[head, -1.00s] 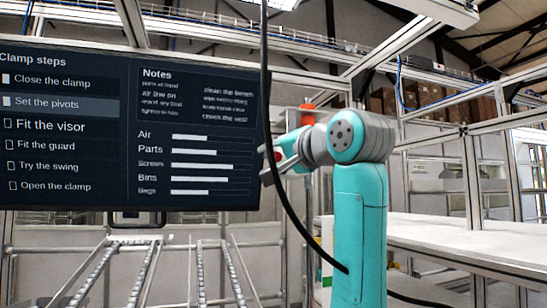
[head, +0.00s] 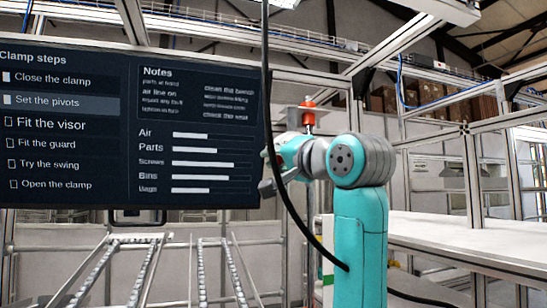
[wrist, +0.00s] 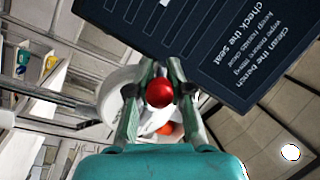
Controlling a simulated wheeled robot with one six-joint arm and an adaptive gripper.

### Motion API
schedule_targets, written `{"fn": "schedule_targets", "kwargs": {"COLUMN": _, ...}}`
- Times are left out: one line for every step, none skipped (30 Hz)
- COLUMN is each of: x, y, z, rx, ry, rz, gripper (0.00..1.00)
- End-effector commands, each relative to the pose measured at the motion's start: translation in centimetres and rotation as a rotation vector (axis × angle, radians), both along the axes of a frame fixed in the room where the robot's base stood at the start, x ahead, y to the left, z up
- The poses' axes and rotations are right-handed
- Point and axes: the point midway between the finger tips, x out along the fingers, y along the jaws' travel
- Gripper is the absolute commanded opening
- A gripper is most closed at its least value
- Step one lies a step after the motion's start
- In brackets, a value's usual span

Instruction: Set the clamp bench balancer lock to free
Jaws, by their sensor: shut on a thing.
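In the wrist view a round red knob (wrist: 160,93) sits between the two fingers of my gripper (wrist: 160,88), which is shut on it. A white rounded body (wrist: 118,108) shows behind the fingers, with a small orange patch (wrist: 165,129) below the knob. In the head view my gripper (head: 268,186) is beside the right edge of the screen, partly behind a black hose; the knob is hard to make out there. An orange-red fitting (head: 308,117) stands just above and behind my wrist. I cannot read the lock's setting.
A large dark screen (head: 100,125) with clamp steps fills the left. The black hose (head: 268,90) hangs across the front of my gripper. Roller rails (head: 140,270) lie below the screen. A white bench (head: 455,240) is at the right, with metal frames around.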

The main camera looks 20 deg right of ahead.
Motion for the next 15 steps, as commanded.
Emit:
{"fn": "schedule_targets", "kwargs": {"x": -0.08, "y": -0.03, "z": 0.02, "rx": -0.001, "ry": -0.001, "rz": -0.001, "gripper": 0.0}}
{"fn": "schedule_targets", "kwargs": {"x": -0.08, "y": -0.03, "z": 0.02, "rx": -0.001, "ry": 0.0, "rz": 0.0, "gripper": 0.0}}
{"fn": "schedule_targets", "kwargs": {"x": -0.08, "y": -0.03, "z": 0.02, "rx": -0.001, "ry": 0.0, "rz": 0.0, "gripper": 0.0}}
{"fn": "schedule_targets", "kwargs": {"x": -0.08, "y": -0.03, "z": 0.02, "rx": -0.001, "ry": 0.0, "rz": 0.0, "gripper": 0.0}}
{"fn": "schedule_targets", "kwargs": {"x": -0.08, "y": -0.03, "z": 0.02, "rx": -0.001, "ry": 0.001, "rz": -0.001, "gripper": 0.0}}
{"fn": "schedule_targets", "kwargs": {"x": -0.08, "y": -0.04, "z": 0.02, "rx": -0.001, "ry": 0.001, "rz": -0.001, "gripper": 0.0}}
{"fn": "schedule_targets", "kwargs": {"x": -0.08, "y": -0.04, "z": 0.02, "rx": -0.001, "ry": 0.001, "rz": -0.001, "gripper": 0.26}}
{"fn": "schedule_targets", "kwargs": {"x": -0.08, "y": -0.04, "z": 0.02, "rx": -0.001, "ry": 0.001, "rz": -0.001, "gripper": 0.34}}
{"fn": "schedule_targets", "kwargs": {"x": -0.06, "y": -0.03, "z": 0.0, "rx": -0.001, "ry": 0.001, "rz": -0.001, "gripper": 0.37}}
{"fn": "schedule_targets", "kwargs": {"x": -0.06, "y": -0.03, "z": 0.0, "rx": -0.001, "ry": 0.001, "rz": -0.001, "gripper": 0.37}}
{"fn": "schedule_targets", "kwargs": {"x": -0.05, "y": -0.03, "z": 0.0, "rx": -0.001, "ry": 0.001, "rz": 0.0, "gripper": 0.37}}
{"fn": "schedule_targets", "kwargs": {"x": -0.06, "y": -0.02, "z": 0.0, "rx": -0.001, "ry": 0.001, "rz": 0.0, "gripper": 0.37}}
{"fn": "schedule_targets", "kwargs": {"x": -0.05, "y": -0.02, "z": 0.0, "rx": -0.001, "ry": 0.001, "rz": 0.0, "gripper": 0.37}}
{"fn": "schedule_targets", "kwargs": {"x": -0.05, "y": -0.02, "z": 0.0, "rx": -0.001, "ry": 0.001, "rz": 0.0, "gripper": 0.37}}
{"fn": "schedule_targets", "kwargs": {"x": -0.03, "y": -0.02, "z": -0.01, "rx": 0.0, "ry": 0.001, "rz": 0.0, "gripper": 0.37}}
